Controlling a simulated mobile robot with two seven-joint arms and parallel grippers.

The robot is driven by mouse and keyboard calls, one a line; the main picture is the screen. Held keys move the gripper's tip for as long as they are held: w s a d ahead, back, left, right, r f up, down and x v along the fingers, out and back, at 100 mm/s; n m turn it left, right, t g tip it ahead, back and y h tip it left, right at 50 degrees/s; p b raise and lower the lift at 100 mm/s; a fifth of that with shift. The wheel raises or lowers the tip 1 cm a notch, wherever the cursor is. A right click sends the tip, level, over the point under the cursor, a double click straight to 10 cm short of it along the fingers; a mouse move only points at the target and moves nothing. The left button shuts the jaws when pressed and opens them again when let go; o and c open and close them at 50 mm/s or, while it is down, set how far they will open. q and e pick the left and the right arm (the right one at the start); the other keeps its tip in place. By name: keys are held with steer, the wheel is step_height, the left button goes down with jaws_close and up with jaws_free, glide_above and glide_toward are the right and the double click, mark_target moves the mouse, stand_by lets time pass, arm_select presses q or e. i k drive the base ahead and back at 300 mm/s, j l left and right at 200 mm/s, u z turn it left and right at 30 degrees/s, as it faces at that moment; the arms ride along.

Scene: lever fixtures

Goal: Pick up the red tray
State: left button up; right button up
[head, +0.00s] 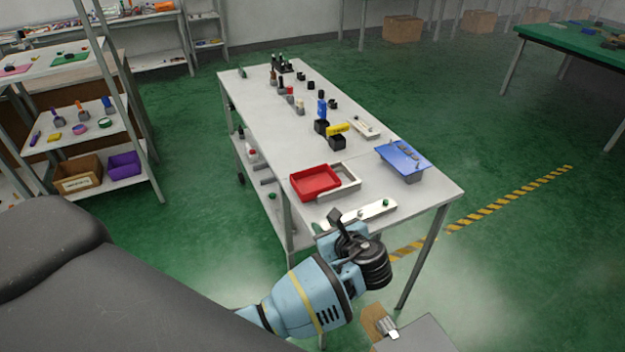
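The red tray (315,184) is a shallow rectangular tray lying flat near the front left edge of the long white table (265,135). It sits beside a pale grey open tray or frame (349,184), and their edges overlap in the picture. My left gripper (334,219) is at the table's near edge, in front of the red tray and apart from it. Its dark fingers are small and seen at an angle, so I cannot tell whether they are open or shut. No held object shows. My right gripper is not in view.
A white plate with a green knob (378,209) lies close to my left gripper. A blue-topped fixture (403,157) stands on the right side. Several lever fixtures and a yellow block (338,128) stand farther back. The floor around the table is mostly clear.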

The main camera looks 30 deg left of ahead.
mark_target(307, 182)
steer(key=i+j, duration=0.3)
steer(key=j, duration=0.15)
steer(key=i+j, duration=0.3)
steer(key=j, duration=0.2)
